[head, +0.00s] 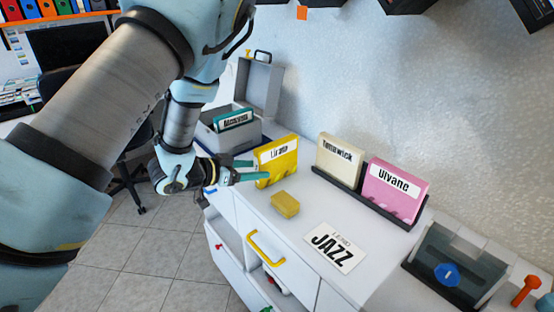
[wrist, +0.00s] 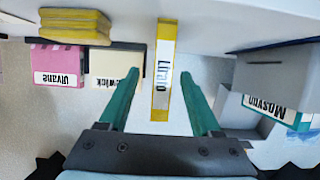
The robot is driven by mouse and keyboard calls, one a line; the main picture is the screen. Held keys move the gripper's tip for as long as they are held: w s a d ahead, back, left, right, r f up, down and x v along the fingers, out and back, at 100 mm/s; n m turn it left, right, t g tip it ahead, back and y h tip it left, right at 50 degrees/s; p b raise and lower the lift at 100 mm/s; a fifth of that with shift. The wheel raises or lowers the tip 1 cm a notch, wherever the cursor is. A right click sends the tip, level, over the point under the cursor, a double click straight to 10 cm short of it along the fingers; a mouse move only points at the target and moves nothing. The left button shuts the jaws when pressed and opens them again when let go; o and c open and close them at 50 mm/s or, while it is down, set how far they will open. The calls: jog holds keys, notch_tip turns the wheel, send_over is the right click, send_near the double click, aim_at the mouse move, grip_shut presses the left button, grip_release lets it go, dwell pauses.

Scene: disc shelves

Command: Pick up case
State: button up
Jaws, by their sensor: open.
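The yellow case (head: 277,161) with a white label, which seems to read Lirato, stands upright on the white cabinet top. It also shows in the wrist view (wrist: 163,103), edge-on and in the middle. My gripper (head: 254,171) is open, with its teal fingers pointing at the case from the left. In the wrist view my gripper (wrist: 165,80) has one finger on each side of the case, with a visible gap on both sides. A cream case (head: 338,160) and a pink case (head: 395,188) stand in a black rack to the right.
A yellow block (head: 285,204) and a JAZZ card (head: 335,247) lie on the cabinet top (head: 300,228). An open grey box (head: 222,137) holding a teal case (head: 234,119) stands behind my gripper. A clear-lidded box (head: 452,268) sits at the right. The wall is behind.

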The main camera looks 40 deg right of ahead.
aim_at(268, 169)
jog(key=shift+p+x, duration=1.3)
jog(key=shift+x, duration=1.45)
jog(key=shift+w+f, duration=0.15)
jog(key=shift+w, duration=0.05)
jog(key=shift+c, duration=0.2)
grip_shut()
